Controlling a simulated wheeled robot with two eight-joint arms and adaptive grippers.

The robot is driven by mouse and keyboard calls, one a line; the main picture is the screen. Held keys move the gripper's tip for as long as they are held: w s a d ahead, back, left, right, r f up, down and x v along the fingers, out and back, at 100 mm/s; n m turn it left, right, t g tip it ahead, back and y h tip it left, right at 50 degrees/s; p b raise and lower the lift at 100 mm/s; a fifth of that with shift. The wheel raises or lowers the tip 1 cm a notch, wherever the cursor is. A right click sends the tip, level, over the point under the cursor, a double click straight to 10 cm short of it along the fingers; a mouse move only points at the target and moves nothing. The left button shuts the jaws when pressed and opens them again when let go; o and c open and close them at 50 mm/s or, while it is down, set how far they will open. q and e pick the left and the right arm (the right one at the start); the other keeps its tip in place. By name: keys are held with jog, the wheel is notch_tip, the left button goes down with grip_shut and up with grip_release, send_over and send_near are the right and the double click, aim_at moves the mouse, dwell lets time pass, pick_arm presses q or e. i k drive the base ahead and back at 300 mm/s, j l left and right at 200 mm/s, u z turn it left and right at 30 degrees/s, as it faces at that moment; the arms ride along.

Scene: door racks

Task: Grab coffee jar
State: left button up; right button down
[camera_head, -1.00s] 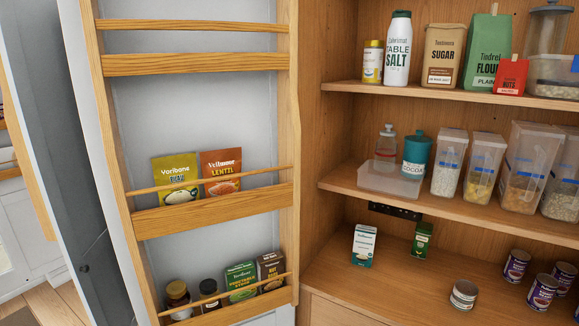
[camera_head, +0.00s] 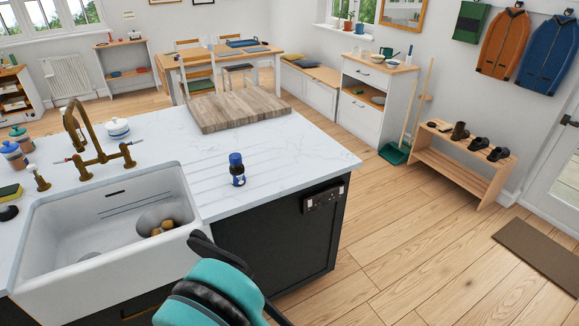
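A teal and black part of my arm shows at the bottom edge, in front of the dark cabinet and below the jar. It is apart from the jar.
A white sink (camera_head: 50,235) with a brass tap (camera_head: 80,140) lies left of the jar. A wooden board (camera_head: 238,110) lies behind it. A white pot (camera_head: 117,128) stands near the tap. Wooden floor (camera_head: 420,235) is clear to the right, before a shoe bench (camera_head: 440,158).

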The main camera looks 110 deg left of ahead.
aim_at(236, 168)
jog(key=u, duration=4.25)
jog(key=i+l+u, duration=0.2)
jog(key=i+l, duration=0.4)
jog(key=i, duration=0.05)
